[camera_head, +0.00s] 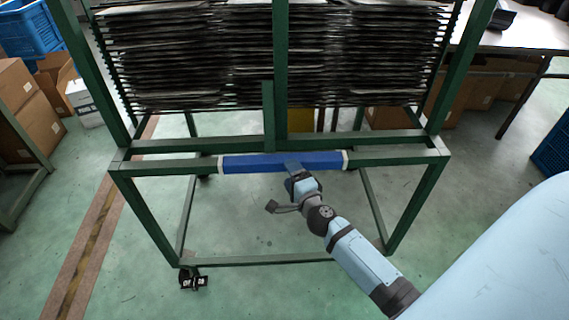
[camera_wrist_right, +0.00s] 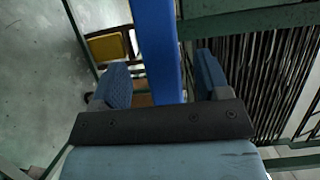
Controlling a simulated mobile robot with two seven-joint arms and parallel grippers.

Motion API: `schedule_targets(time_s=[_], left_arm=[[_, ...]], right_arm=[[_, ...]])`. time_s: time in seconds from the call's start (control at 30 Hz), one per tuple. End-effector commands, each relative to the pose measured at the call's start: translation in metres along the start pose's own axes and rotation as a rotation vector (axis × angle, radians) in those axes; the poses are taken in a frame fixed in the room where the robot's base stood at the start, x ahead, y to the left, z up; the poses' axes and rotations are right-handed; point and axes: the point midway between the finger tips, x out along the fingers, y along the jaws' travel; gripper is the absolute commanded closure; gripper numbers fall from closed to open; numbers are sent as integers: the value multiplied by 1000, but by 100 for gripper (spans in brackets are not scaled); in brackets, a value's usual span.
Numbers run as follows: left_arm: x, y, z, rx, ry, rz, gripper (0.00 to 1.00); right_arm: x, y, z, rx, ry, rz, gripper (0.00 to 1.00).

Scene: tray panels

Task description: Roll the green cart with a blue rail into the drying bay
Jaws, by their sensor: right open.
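The green cart (camera_head: 430,175) stands in front of me in the head view, loaded with stacks of dark panels (camera_head: 275,55). Its blue rail (camera_head: 250,162) runs level across the near side between two pale end bands. My right gripper (camera_head: 293,170) is at the rail, right of its middle. In the right wrist view the blue rail (camera_wrist_right: 157,45) passes between the two open fingers (camera_wrist_right: 163,82), with a visible gap to each finger. My left gripper is not in view. No drying bay can be made out.
A brown floor strip (camera_head: 88,235) runs along the left of the cart. Cardboard boxes (camera_head: 22,90) and a blue crate (camera_head: 28,32) stand at the left. A table (camera_head: 530,38) is at the back right, with a blue crate (camera_head: 555,150) at the right edge. A black caster (camera_head: 193,280) shows below the cart.

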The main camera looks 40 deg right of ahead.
Motion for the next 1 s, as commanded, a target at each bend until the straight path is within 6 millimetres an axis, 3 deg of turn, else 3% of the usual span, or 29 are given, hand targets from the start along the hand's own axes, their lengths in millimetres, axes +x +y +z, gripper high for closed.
schedule_targets(time_s=[0.1, 0.3, 0.67, 0.9, 0.97, 1.0], left_arm=[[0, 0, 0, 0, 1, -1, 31], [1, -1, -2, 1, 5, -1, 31], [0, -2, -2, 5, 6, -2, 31], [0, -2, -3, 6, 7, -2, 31], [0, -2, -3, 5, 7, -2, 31], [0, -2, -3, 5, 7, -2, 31]], right_arm=[[22, -1, 0, 0, 0, -1, 31], [42, 0, 0, -2, -1, 0, 31], [47, 0, 0, -2, -1, 0, 31], [46, 0, 0, -2, -1, 0, 86], [46, 0, 0, -1, -1, 0, 100], [46, 0, 0, -2, -1, 0, 100]])
